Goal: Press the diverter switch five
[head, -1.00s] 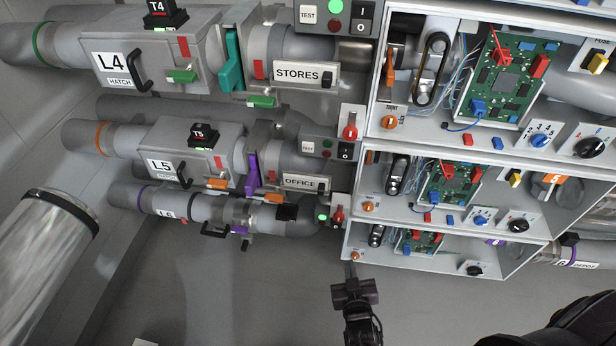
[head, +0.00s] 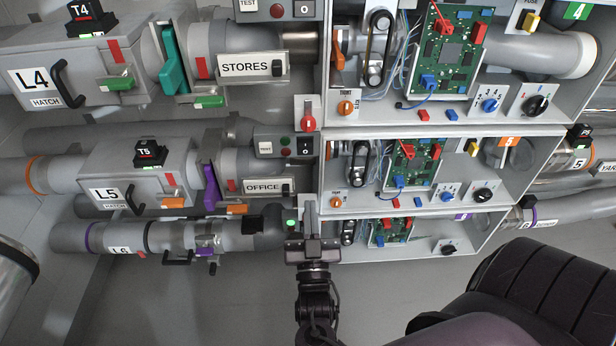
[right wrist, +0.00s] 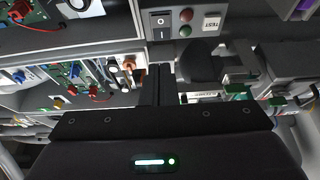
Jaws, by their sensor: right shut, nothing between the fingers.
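Row five of the blowers has the L5 housing (head: 105,193), the T5 block (head: 150,153) and an OFFICE plate with a small black switch (head: 287,187). Above that plate a grey TEST panel (head: 270,146) carries red and green buttons and a black I/O rocker (head: 305,145). I cannot read which switch is marked diverter. My right gripper (head: 309,206) is shut and empty, pointing up in front of the lower cabinet's left edge, just right of and below the OFFICE plate. In the right wrist view its fingers (right wrist: 160,85) point toward an I/O rocker (right wrist: 161,27). My left gripper is out of view.
Open cabinets with circuit boards (head: 413,163) and knobs (head: 484,195) stand right of the gripper. A red lever (head: 308,122) sits above it. The L6 pipe (head: 80,236) runs at lower left. The floor below is clear.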

